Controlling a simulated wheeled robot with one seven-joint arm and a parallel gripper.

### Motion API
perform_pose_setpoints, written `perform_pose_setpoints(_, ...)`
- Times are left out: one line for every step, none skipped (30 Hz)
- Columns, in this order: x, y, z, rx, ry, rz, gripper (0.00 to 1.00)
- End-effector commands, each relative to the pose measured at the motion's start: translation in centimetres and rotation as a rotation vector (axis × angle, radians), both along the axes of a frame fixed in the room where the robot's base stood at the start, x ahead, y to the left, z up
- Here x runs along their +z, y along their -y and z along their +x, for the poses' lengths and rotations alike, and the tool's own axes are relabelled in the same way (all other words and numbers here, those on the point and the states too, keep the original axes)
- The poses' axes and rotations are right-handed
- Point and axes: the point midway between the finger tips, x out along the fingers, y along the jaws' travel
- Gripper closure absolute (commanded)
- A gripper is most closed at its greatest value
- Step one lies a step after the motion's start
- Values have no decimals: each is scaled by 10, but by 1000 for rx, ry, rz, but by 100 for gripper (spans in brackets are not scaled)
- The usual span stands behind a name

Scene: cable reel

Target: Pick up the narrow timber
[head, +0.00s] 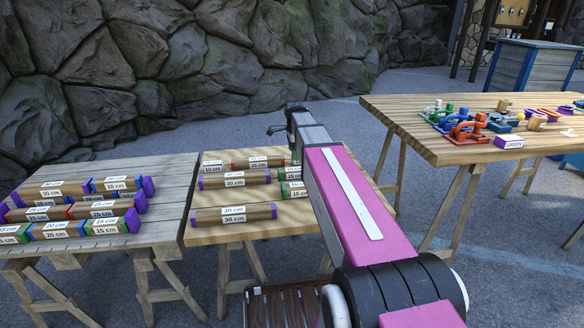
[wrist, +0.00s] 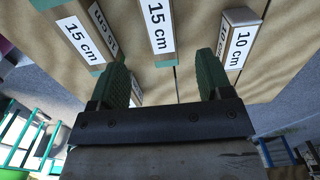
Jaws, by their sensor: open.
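In the wrist view my gripper (wrist: 161,78) is open and empty, its two green fingers apart. Beyond the fingertips, labelled timbers lie on a wooden top: a 15 cm timber (wrist: 76,38) at left, a slimmer 15 cm timber (wrist: 158,30) with a green end in the middle, and a 10 cm timber (wrist: 236,38) at right. Another small timber is partly hidden behind the left finger. I cannot tell for sure which is the narrow timber. In the head view, a green-ended timber (head: 290,174) shows beside my arm, which hides part of the table.
The middle table (head: 290,226) also holds long purple-ended timbers (head: 234,215). The left table (head: 165,185) carries stacked timbers. The right table (head: 400,110) has colourful clamps (head: 466,128) and small blocks. A rock wall stands behind.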

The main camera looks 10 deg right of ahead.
Motion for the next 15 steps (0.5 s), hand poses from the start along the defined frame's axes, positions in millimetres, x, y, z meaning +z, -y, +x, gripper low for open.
perform_pose_setpoints(0, 0, 0, 0, 0, 0, 28)
perform_pose_setpoints(-1, 0, 0, 0, 0, 0, 28)
perform_pose_setpoints(-2, 0, -1, 0, 0, 0, 28)
perform_pose_setpoints(-4, 0, -1, 0, -1, 0, 28)
perform_pose_setpoints(-5, 0, -1, 0, -1, 0, 28)
perform_pose_setpoints(-9, 0, -1, 1, -1, 0, 28)
perform_pose_setpoints(-12, 0, -1, 1, -1, 0, 28)
perform_pose_setpoints(-16, 0, -1, 1, -1, 0, 28)
perform_pose_setpoints(-21, 0, -1, 1, -1, 0, 28)
perform_pose_setpoints(-25, 0, -1, 1, -2, 0, 28)
perform_pose_setpoints(-30, 0, -1, 1, -2, 0, 28)
perform_pose_setpoints(-35, 0, -1, 1, -2, 0, 28)
perform_pose_setpoints(-40, 0, -1, 1, -1, 0, 28)
perform_pose_setpoints(-44, 0, -1, 1, -1, 0, 28)
perform_pose_setpoints(-49, 0, -1, 1, -2, 0, 28)
